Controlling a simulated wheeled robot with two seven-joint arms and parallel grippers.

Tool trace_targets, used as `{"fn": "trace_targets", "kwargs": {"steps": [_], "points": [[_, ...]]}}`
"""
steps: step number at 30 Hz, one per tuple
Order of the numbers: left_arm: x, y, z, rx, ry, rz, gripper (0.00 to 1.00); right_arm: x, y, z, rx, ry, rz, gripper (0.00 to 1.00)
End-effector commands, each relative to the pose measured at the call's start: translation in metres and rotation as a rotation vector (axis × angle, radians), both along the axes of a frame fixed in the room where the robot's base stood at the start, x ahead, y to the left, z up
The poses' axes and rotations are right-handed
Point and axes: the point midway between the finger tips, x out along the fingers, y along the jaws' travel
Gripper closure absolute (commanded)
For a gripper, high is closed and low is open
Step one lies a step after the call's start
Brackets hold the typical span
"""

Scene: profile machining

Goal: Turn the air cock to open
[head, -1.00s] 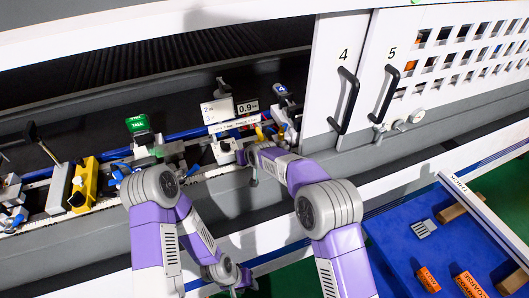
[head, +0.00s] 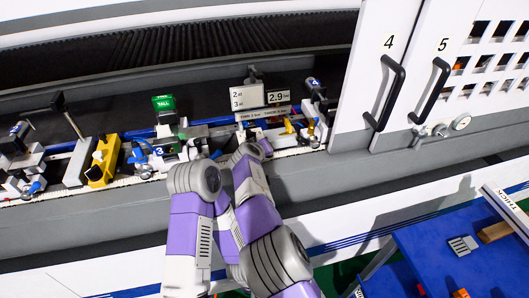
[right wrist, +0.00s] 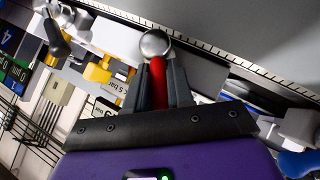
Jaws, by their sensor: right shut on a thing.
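In the right wrist view my right gripper (right wrist: 157,75) is shut on a red lever (right wrist: 158,84), one finger on each side. A round silver end (right wrist: 155,45) shows just beyond the fingertips; I take this as the air cock. In the head view the end of my right arm (head: 250,156) is at the machine's rail, below the pressure display (head: 279,97), and hides the cock. The display reads about 2.9. A label strip (head: 262,115) lies beneath it.
Yellow (head: 103,162) and blue-handled fittings line the rail to the left, with a green sign (head: 163,104) above. White doors 4 (head: 380,65) and 5 with black handles stand at the right. A blue table (head: 440,250) is at lower right. My two arms are close together.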

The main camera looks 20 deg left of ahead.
Motion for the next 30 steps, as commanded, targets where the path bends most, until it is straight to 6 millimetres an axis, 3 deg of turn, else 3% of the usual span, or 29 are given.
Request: {"fn": "trace_targets", "kwargs": {"steps": [17, 18, 22, 30], "points": [[0.0001, 0.0, -0.0053, 0.0, 0.0, 0.0, 0.57, -0.001, 0.0006, -0.0025, -0.037, -0.018, 0.002, 1.0], [0.0001, 0.0, -0.0053, 0.0, 0.0, 0.0, 0.57, -0.001, 0.0006, -0.0026, -0.037, -0.018, 0.002, 0.77], [0.0001, 0.0, -0.0053, 0.0, 0.0, 0.0, 0.57, -0.0009, 0.0005, -0.0026, -0.036, -0.017, 0.001, 0.57], [0.0001, 0.0, -0.0059, 0.0, 0.0, 0.0, 0.57, -0.0011, 0.0007, -0.0015, -0.032, -0.019, 0.0, 0.57]]}}
